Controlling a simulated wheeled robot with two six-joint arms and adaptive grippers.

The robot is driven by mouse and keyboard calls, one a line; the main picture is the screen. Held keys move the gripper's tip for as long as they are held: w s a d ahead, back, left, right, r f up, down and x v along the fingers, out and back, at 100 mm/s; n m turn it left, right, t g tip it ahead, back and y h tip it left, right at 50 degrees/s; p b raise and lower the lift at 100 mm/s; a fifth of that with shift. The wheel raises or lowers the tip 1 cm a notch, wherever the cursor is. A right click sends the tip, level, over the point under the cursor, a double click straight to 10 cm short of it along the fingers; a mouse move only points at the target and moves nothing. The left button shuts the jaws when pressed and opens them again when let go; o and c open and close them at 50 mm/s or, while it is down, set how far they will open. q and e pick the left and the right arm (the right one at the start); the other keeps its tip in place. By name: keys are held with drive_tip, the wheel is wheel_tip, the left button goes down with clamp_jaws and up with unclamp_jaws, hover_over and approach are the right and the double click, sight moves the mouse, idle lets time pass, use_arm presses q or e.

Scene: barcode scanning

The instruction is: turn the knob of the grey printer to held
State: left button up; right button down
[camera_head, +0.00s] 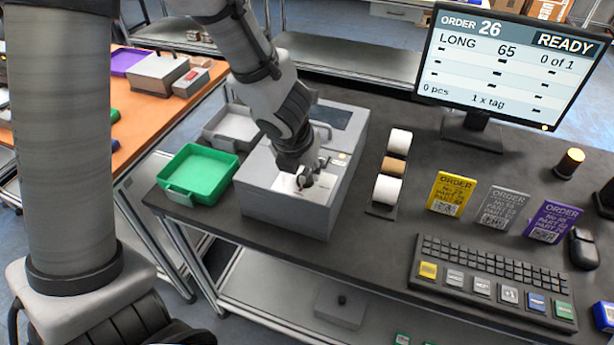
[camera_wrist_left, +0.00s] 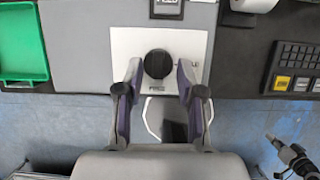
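The grey printer (camera_head: 285,212) stands on the dark bench, and its top fills the middle of the left wrist view (camera_wrist_left: 85,60). Its round black knob (camera_wrist_left: 158,64) sits on a pale square plate (camera_wrist_left: 125,45). Small lettering below the knob is too small to read surely. My left gripper (camera_head: 303,182) is over the printer top. In the left wrist view its two fingers (camera_wrist_left: 158,75) stand apart, one on each side of the knob, with a gap visible. My right gripper seems to be the dark jointed part at the lower right of that view (camera_wrist_left: 292,155); its fingers are unclear.
A green tray (camera_head: 166,187) and a grey tray (camera_head: 205,132) lie left of the printer. Label rolls (camera_head: 387,189) stand to its right. Further right are order cards (camera_head: 450,194), a keyboard (camera_head: 497,276) and a monitor (camera_head: 505,70) reading READY.

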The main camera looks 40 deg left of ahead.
use_arm(q)
drive_tip(key=shift+w+a+f, duration=0.1)
drive_tip(key=shift+w+f, duration=0.3)
drive_tip(key=shift+f, duration=0.2)
drive_tip(key=shift+s+a+r, duration=0.1)
drive_tip(key=shift+s+r, duration=0.05)
drive_tip(key=shift+s, duration=0.1)
clamp_jaws()
